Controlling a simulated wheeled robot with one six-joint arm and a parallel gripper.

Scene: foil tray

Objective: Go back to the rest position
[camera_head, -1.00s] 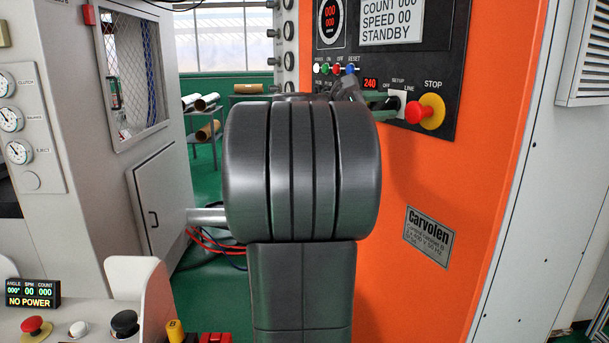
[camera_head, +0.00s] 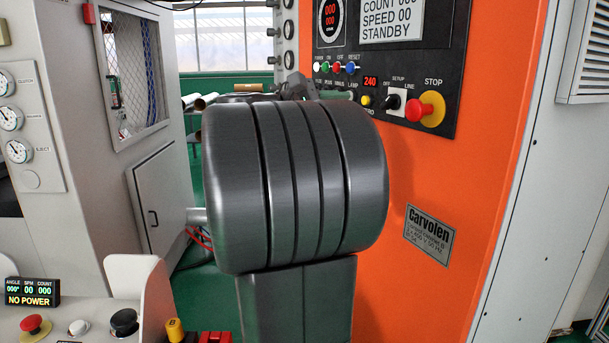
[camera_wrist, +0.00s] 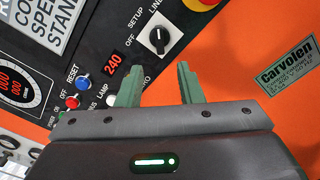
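My gripper is tilted in the wrist view, with its two green fingers (camera_wrist: 158,84) standing apart and nothing between them. Its fingertips are short of the black selector knob (camera_wrist: 158,40) marked OFF, SETUP and LINE, with a visible gap. The knob also shows uncovered in the head view (camera_head: 394,102); I cannot tell its exact setting. In the head view my dark arm link fills the middle and hides most of the gripper. The orange machine's black control panel (camera_head: 437,68) is behind and to the right. Its screen (camera_head: 391,20) reads COUNT 000, SPEED 00, STANDBY.
A red STOP button (camera_head: 420,111) on a yellow base sits right of the knob. A grey cabinet (camera_head: 152,200) stands at left. A small console display (camera_head: 31,292) at lower left reads NO POWER. Green floor shows between cabinet and orange machine.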

